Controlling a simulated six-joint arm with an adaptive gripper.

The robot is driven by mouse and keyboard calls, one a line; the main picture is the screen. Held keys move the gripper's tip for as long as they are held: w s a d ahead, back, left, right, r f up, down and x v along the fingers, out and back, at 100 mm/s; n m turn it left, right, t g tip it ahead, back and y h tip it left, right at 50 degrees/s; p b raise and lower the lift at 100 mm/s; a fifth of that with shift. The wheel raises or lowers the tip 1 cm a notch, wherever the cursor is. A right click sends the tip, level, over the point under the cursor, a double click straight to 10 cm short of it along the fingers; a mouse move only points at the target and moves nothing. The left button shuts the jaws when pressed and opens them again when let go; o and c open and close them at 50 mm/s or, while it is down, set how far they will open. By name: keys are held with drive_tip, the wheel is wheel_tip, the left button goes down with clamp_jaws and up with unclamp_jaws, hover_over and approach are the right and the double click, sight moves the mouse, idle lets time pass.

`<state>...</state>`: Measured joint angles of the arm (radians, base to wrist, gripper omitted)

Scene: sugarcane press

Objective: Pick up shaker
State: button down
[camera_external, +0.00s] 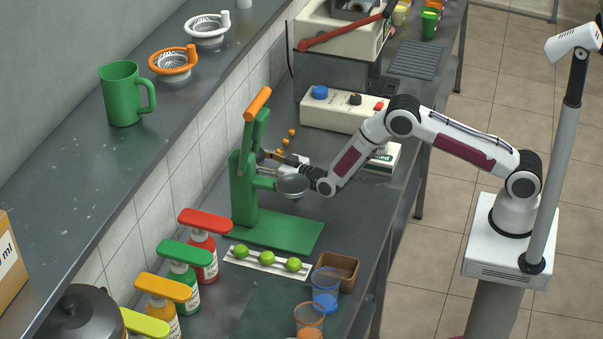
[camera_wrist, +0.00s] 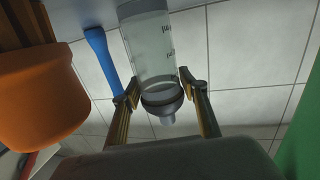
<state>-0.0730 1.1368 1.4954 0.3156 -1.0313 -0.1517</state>
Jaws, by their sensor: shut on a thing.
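The shaker (camera_wrist: 147,45) is a translucent, see-through vessel with measuring marks and a grey rounded end. In the wrist view it sits between the two fingers of my gripper (camera_wrist: 158,90), which are shut on it near the grey end. In the outside view my gripper (camera_external: 283,158) is beside the green press (camera_external: 243,190), above the counter. The shaker is not clearly distinguishable there, being small and partly covered by the gripper and press.
Limes (camera_external: 267,257) on a white tray, cups (camera_external: 326,288) and pump bottles (camera_external: 201,250) stand in front. A control box (camera_external: 340,110) is behind. An orange object (camera_wrist: 40,95) is close at left in the wrist view.

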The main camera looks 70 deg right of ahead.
drive_tip(key=shift+r, duration=0.2)
drive_tip(key=shift+r, duration=4.9)
drive_tip(key=shift+d, duration=0.15)
